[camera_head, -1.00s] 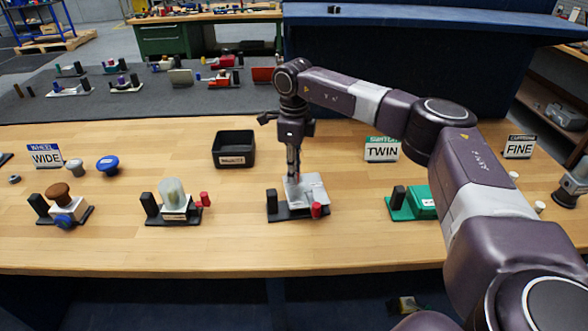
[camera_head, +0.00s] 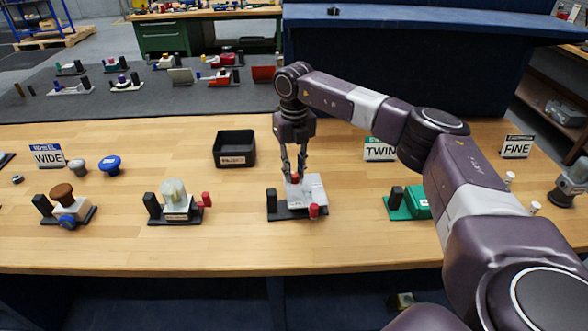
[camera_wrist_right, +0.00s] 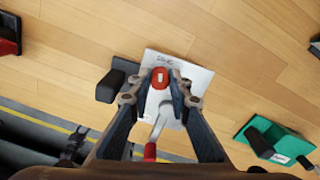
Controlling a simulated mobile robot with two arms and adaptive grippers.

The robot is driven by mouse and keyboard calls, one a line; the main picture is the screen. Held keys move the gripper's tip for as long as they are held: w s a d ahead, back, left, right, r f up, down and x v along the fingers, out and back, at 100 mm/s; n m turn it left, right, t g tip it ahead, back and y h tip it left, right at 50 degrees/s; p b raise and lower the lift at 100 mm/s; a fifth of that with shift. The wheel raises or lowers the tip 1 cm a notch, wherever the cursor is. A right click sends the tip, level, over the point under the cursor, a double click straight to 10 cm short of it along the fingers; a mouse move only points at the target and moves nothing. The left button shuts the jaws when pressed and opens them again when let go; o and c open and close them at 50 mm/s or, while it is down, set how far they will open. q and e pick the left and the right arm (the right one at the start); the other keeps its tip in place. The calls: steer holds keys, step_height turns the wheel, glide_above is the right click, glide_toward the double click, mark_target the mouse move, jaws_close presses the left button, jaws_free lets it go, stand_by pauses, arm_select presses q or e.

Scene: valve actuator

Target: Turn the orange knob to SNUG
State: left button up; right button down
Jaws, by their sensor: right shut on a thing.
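The orange knob (camera_wrist_right: 160,77), reddish with a pale mark on top, sits on a light plate (camera_wrist_right: 198,77) with small dark lettering by it. The lettering is too small to read surely. My right gripper (camera_head: 293,176) points down over this fixture. In the right wrist view its two fingers (camera_wrist_right: 161,84) are shut on the knob, one on each side. A grey lever with a red tip (camera_wrist_right: 150,152) lies on the near side of the plate. The plate is on a black base (camera_head: 282,214) in the head view. My left gripper is not in view.
A black upright block (camera_wrist_right: 112,84) stands close left of the plate. A green fixture (camera_head: 418,203) is to the right, and a fixture with a translucent cover (camera_head: 174,194) to the left. A black bin (camera_head: 234,148) stands behind. Bare wood lies between.

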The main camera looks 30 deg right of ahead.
mark_target(294, 174)
steer(key=shift+m, duration=1.2)
steer(key=c, duration=1.8)
jaws_free()
steer(key=shift+o, duration=0.2)
step_height(294, 174, up, 12)
